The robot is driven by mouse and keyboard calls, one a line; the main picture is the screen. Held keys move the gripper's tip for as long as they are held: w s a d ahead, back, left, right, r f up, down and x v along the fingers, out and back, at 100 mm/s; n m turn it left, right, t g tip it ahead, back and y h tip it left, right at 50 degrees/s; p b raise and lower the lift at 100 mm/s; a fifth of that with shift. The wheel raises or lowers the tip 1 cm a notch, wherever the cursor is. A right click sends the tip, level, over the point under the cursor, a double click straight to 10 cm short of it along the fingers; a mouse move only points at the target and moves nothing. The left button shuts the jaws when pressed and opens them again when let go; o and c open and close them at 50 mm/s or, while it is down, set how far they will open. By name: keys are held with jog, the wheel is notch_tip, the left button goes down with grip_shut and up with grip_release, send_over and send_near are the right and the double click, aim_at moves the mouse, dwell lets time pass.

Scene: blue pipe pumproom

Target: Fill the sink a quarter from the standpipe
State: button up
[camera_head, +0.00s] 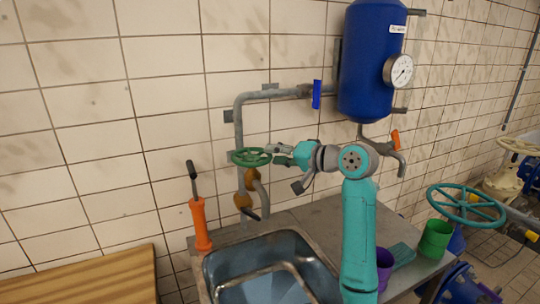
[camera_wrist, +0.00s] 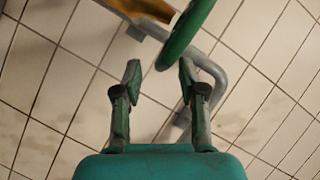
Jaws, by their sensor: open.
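The steel sink (camera_head: 222,270) is set in the counter at the bottom of the head view. I cannot tell whether its pale blue bottom is water. A grey standpipe (camera_head: 239,130) runs down the tiled wall behind it, with a brass-coloured valve body (camera_head: 252,180) and a green handwheel (camera_head: 251,157). My gripper (camera_head: 279,150) is open and empty, just right of the handwheel. In the wrist view my gripper (camera_wrist: 160,68) has its fingers apart. The green wheel rim (camera_wrist: 184,36) lies edge-on just beyond the fingertips, closer to the right finger.
An orange-handled tool (camera_head: 201,224) stands left of the sink. A blue tank (camera_head: 371,60) with a gauge (camera_head: 398,70) hangs above my arm. Purple (camera_head: 385,268) and green (camera_head: 436,239) cups stand on the right of the counter. A blue lever (camera_head: 317,94) sits on the upper pipe.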

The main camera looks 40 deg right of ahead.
jog(key=v, duration=0.9)
jog(key=shift+w+f, duration=0.1)
jog(key=shift+c, duration=0.2)
dwell(2.9)
jog(key=x, duration=1.2)
jog(key=shift+w+d, duration=0.1)
jog(key=shift+w, duration=0.2)
grip_shut()
